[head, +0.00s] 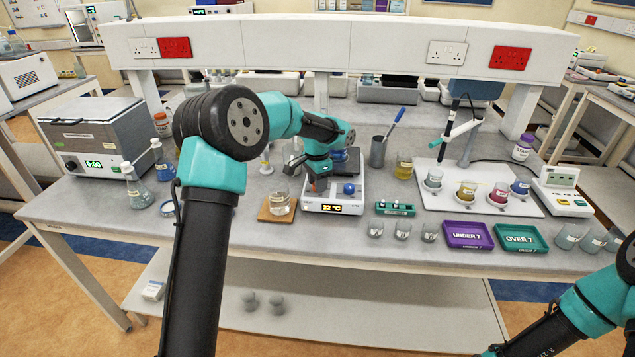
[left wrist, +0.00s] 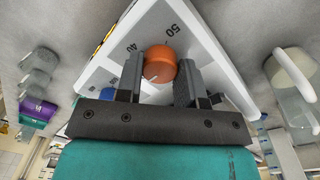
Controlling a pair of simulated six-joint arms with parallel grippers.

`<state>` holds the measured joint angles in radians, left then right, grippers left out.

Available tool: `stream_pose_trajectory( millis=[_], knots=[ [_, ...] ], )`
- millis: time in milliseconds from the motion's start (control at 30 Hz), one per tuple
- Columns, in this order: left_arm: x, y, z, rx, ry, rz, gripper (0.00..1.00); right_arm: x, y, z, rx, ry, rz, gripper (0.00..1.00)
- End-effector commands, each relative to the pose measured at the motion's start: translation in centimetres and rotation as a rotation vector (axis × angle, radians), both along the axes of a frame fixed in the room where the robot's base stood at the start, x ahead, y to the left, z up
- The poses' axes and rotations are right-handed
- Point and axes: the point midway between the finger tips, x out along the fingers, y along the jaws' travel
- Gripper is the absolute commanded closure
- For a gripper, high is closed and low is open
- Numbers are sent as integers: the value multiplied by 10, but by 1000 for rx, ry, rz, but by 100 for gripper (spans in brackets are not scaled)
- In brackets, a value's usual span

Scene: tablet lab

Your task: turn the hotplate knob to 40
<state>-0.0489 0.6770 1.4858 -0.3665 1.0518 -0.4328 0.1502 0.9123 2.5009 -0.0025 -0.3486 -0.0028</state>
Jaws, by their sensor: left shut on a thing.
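The hotplate (head: 347,205) is a white box with a lit display, standing on the bench in the middle of the head view. Its orange knob (left wrist: 160,62) shows in the left wrist view, with a pale pointer line on its face. The printed numbers 40 and 50 show on the panel beside the knob. My left gripper (left wrist: 160,80) is shut on the orange knob, one finger on either side. In the head view my left gripper (head: 317,183) is at the hotplate's front and largely covers the knob. My right gripper is out of view.
A blue knob (head: 349,188) is beside the orange one. A beaker (head: 280,203) on a wooden board stands just left of the hotplate, and a green rack (head: 395,208) stands to its right. Small beakers and UNDER 7 (head: 468,235) and OVER 7 (head: 521,238) trays are further right.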

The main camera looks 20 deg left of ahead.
Motion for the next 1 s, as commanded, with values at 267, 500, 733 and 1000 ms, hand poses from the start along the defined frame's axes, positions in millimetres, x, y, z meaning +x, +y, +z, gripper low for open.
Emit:
stream_pose_trajectory(
  millis=[267,500,733,1000],
  knots=[
    [0,0,0,1,0,-261,89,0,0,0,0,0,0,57],
    [0,0,0,1,-1,-488,89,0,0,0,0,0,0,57],
    [0,-1,0,0,0,-708,89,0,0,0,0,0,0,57],
    [0,-1,0,1,-1,-958,89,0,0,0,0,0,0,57]
  ],
)
